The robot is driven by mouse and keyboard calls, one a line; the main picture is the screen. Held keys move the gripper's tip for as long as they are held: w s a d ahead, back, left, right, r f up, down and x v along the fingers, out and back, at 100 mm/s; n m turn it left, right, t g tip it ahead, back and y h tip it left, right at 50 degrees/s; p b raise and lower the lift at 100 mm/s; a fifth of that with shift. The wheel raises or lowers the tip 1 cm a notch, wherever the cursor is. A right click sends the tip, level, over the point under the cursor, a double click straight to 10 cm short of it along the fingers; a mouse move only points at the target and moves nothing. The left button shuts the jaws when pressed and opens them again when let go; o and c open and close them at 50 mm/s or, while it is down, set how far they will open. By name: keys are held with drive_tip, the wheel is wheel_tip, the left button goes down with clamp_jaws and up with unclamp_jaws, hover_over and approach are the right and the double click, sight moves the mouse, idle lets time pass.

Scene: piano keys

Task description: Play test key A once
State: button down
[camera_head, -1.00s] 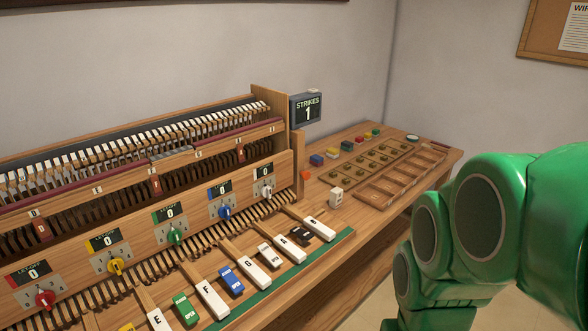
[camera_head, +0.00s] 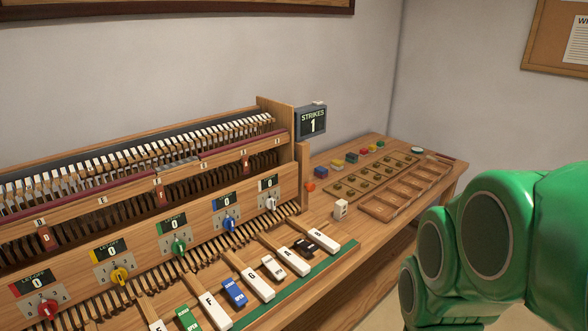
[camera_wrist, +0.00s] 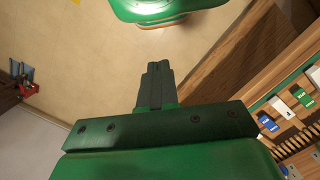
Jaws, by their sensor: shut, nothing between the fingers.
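The white key A (camera_head: 291,260) lies in the row of test keys, between a shorter pale key (camera_head: 272,264) and a dark key (camera_head: 304,245). It looks level with the white keys G (camera_head: 259,285) and B (camera_head: 321,240). The strikes display (camera_head: 312,120) reads 1. My gripper (camera_wrist: 158,68) is shut and empty in the wrist view, pointing over bare floor. Some keys (camera_wrist: 283,107) show at the right edge of that view, apart from the fingers. The head view shows my green arm at the right, but not the fingers.
Coloured let-off dials (camera_head: 179,247) reading 0 line the panel behind the keys. A small white block (camera_head: 341,208) stands on the bench right of the keys. Wooden trays (camera_head: 405,190) and coloured blocks (camera_head: 337,163) lie farther back. Floor is open in front of the bench.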

drive_tip(key=n+t, duration=0.2)
drive_tip(key=n, duration=2.5)
hover_over(302, 264)
wheel_tip(302, 264, down, 5)
drive_tip(key=shift+a+f, duration=0.1)
wheel_tip(302, 264, down, 14)
drive_tip(key=shift+r, duration=0.1)
